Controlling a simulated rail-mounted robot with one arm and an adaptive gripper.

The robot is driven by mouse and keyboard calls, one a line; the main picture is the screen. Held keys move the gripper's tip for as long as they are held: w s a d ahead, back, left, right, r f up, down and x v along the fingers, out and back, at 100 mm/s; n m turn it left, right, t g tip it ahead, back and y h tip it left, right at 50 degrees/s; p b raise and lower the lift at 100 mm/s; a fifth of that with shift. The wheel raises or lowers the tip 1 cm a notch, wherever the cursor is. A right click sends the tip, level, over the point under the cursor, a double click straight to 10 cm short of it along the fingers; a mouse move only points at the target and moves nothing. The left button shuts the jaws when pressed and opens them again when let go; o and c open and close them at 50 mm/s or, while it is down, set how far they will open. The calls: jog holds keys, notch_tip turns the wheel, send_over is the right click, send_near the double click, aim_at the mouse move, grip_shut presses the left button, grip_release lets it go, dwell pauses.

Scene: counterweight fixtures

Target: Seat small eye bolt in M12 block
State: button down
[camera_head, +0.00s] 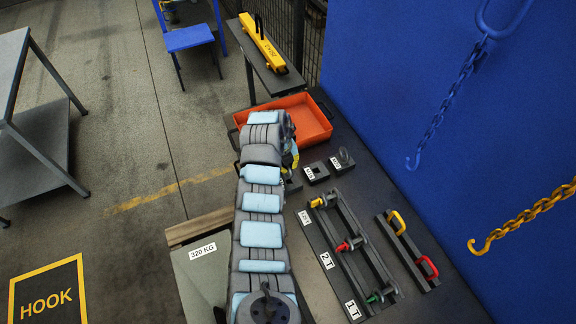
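Small dark blocks with white labels stand in a row on the dark bench. The middle block (315,172) shows a dark opening on top. The right block (341,161) has a grey ring standing at it, which looks like an eye bolt. A third block (292,185) at the left is partly hidden by my arm. The labels are too small to read, so I cannot tell which is M12. My gripper (290,159) is beside the left block, mostly hidden behind my arm. Its fingers and anything in them cannot be made out. I cannot pick out the small eye bolt for sure.
An orange tray (308,108) lies behind the blocks. A blue chain (440,118) and a yellow chain (530,212) hang at the right.

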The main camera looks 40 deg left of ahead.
aim_at(288, 173)
jog(key=shift+f+b, duration=2.2)
jog(key=shift+b, duration=0.1)
jog(key=c, duration=1.2)
grip_release()
jog(key=shift+o, duration=0.2)
notch_tip(288, 173, up, 12)
jog(key=s, duration=0.2)
jog(key=shift+a, duration=0.4)
jog(key=shift+f, duration=0.1)
